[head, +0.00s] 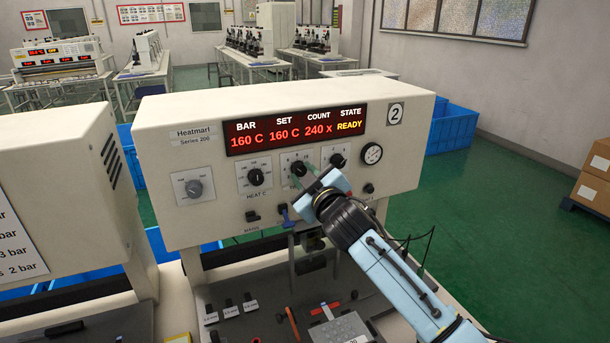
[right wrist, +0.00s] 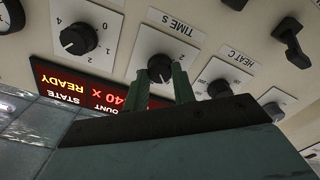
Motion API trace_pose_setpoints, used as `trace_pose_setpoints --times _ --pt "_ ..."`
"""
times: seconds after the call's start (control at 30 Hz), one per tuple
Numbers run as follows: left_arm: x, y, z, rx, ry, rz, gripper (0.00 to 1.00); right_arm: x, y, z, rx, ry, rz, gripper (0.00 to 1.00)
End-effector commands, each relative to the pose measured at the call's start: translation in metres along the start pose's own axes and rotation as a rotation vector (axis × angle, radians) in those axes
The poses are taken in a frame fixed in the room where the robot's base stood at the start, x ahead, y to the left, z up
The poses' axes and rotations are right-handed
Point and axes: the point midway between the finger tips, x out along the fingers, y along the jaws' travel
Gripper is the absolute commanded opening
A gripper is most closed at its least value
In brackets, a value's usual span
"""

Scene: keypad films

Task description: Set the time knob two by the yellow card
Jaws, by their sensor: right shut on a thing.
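The press numbered 2 (head: 290,100) carries a row of black knobs under its display. The time knob (head: 298,169) is on a white plate; in the right wrist view the time knob (right wrist: 160,68) sits beside the label TIME S. My right gripper (head: 305,174) is at this knob. In the right wrist view its green fingers (right wrist: 161,82) stand on both sides of the knob, shut on it. The knob's pointer setting is too small to read. A yellow piece (head: 178,338) shows at the bottom edge, its writing not visible. My left gripper is not in view.
The heat knob (head: 256,176) is close to the left of the time knob, another knob (head: 337,160) close to the right. The display (head: 296,129) reads 160 C, 160 C, 240 x, READY.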

Motion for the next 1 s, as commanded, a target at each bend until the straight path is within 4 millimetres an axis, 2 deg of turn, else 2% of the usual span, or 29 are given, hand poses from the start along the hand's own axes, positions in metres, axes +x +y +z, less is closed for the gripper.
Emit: trace_pose_setpoints --times 0.2,0.23,0.4,0.77,1.0 --pt "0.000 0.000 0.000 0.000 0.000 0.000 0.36 0.000 0.000 0.000 0.000 0.001 0.000 0.03" --pt "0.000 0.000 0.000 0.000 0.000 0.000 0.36 0.000 0.000 0.000 0.000 0.001 0.000 0.27" --pt "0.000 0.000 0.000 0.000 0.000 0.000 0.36 0.000 0.000 0.000 0.001 0.001 0.000 0.48" --pt "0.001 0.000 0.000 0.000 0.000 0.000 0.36 -0.003 0.000 0.001 0.001 0.000 0.000 0.48" --pt "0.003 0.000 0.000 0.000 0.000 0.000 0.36 -0.029 0.000 0.001 0.001 0.001 0.000 0.48"
